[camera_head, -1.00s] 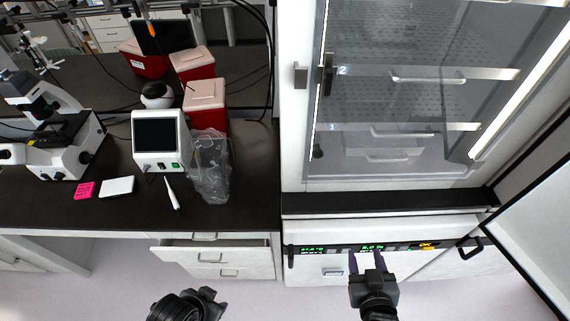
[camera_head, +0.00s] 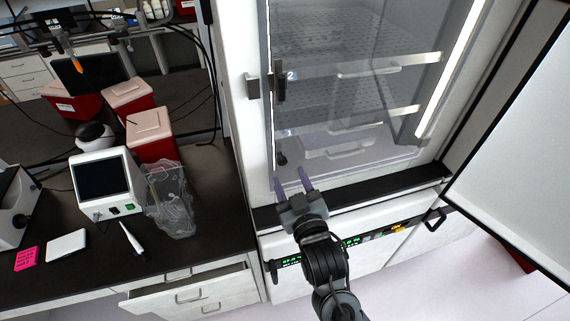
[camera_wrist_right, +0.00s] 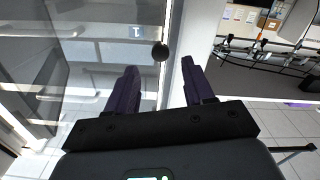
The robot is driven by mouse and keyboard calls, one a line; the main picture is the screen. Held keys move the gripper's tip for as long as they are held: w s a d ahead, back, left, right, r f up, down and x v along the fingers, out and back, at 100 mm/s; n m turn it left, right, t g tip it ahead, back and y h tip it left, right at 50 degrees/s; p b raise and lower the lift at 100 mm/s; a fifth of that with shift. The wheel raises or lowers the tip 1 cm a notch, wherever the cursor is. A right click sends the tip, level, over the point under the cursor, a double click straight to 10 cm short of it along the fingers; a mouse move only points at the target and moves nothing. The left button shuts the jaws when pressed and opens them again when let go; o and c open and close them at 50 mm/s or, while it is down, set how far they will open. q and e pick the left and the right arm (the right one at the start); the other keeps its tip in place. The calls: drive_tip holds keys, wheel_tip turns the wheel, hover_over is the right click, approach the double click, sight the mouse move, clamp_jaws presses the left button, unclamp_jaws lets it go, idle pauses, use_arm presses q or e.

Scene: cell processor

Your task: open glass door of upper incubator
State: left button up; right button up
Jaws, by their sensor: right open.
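The upper incubator's glass door (camera_head: 345,100) is shut over its perforated shelves. A dark latch handle (camera_head: 280,88) sits on its left edge beside a metal catch on the frame. A small dark round knob (camera_head: 281,159) is lower on the same edge; it also shows in the right wrist view (camera_wrist_right: 160,51). My right gripper (camera_head: 290,180) is open and empty, with purple fingers pointing up in front of the door's lower left corner, below the knob. In the right wrist view the fingers (camera_wrist_right: 159,70) show apart, with the knob between and beyond their tips. My left gripper is out of view.
A white outer door (camera_head: 515,150) stands swung open at the right. The lower unit has a lit display (camera_head: 290,262) and a black handle (camera_head: 435,219). At left, the dark bench (camera_head: 95,265) holds a screened device (camera_head: 105,180) and a clear bag (camera_head: 172,205). A drawer (camera_head: 185,293) is open below.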

sight(283, 163)
drive_tip(key=shift+p+x, duration=0.55)
drive_tip(key=shift+x, duration=1.8)
clamp_jaws()
